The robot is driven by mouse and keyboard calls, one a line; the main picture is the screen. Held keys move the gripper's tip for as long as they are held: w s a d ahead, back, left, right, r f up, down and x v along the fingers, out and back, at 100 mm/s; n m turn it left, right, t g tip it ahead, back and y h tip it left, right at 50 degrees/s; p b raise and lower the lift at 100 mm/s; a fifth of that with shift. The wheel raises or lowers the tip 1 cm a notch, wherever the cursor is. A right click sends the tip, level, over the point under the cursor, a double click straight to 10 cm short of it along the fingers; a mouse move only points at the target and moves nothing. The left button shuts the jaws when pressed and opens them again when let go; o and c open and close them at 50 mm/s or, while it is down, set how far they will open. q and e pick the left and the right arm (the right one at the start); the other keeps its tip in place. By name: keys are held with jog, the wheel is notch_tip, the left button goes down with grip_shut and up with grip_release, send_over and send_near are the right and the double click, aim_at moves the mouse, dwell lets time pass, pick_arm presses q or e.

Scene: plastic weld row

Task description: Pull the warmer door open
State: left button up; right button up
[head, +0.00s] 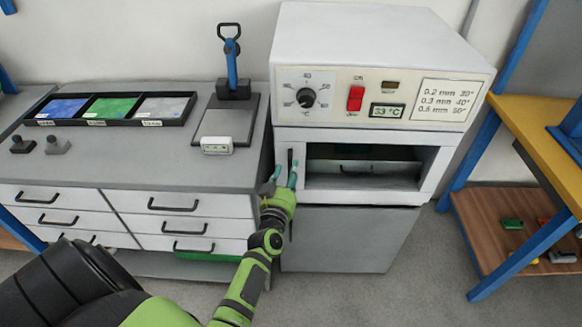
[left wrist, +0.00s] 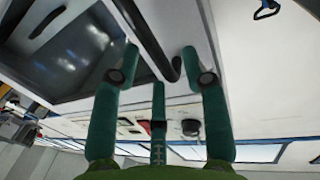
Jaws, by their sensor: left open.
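The warmer (head: 385,50) is a white box with a dial, a red switch and a small display. Its door (head: 365,197) is a white frame around a dark window, and it looks shut. A dark upright handle (head: 290,158) is at the door's left side. My left gripper (head: 284,177) is open at the handle's lower part. In the left wrist view the black handle (left wrist: 148,38) runs between the spread green fingers of the left gripper (left wrist: 160,62). I cannot tell whether they touch it. My right gripper is not in view.
A grey bench (head: 100,167) with white drawers stands left of the warmer, bearing a tray of coloured sheets (head: 110,122) and a press with a blue lever (head: 232,75). A grey cabinet (head: 350,240) is below the warmer. A yellow-topped table (head: 540,140) stands right. Floor in front is clear.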

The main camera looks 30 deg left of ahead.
pick_arm(q)
jog(key=shift+x, duration=1.45)
jog(key=shift+d, duration=0.1)
grip_shut()
